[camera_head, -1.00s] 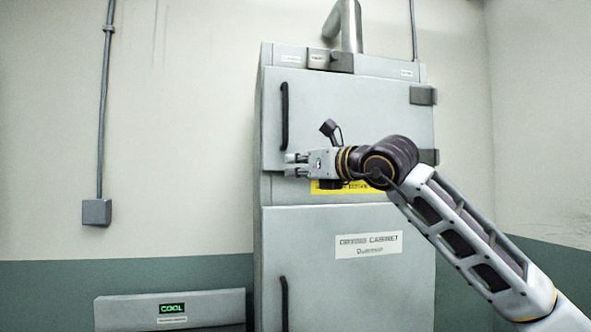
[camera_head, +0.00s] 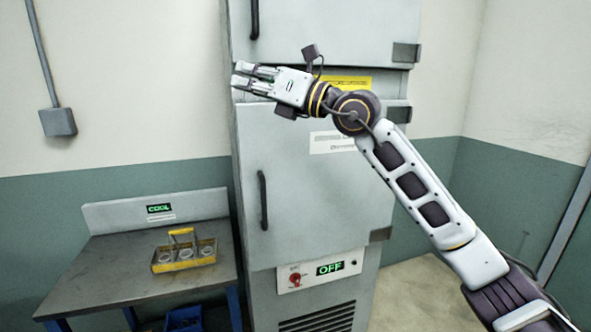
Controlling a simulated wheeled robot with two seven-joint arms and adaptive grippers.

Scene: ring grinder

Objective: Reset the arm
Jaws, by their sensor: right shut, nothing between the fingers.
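My right arm comes in from the lower right and reaches across the front of the tall grey cabinet (camera_head: 310,200). My right gripper (camera_head: 238,76) points left, in front of the seam between the cabinet's upper and lower doors. Its fingers are shut with nothing between them. It is apart from the upper door handle (camera_head: 254,18) and the lower door handle (camera_head: 263,200). Both doors look shut. My left gripper is not in view.
A table (camera_head: 110,280) stands left of the cabinet, with a yellow carrier (camera_head: 185,255) holding ring-like parts and a "COOL" sign (camera_head: 160,208) behind. A blue bin (camera_head: 185,318) is below. The cabinet panel (camera_head: 320,270) has a red knob and reads "OFF". Floor shows at right.

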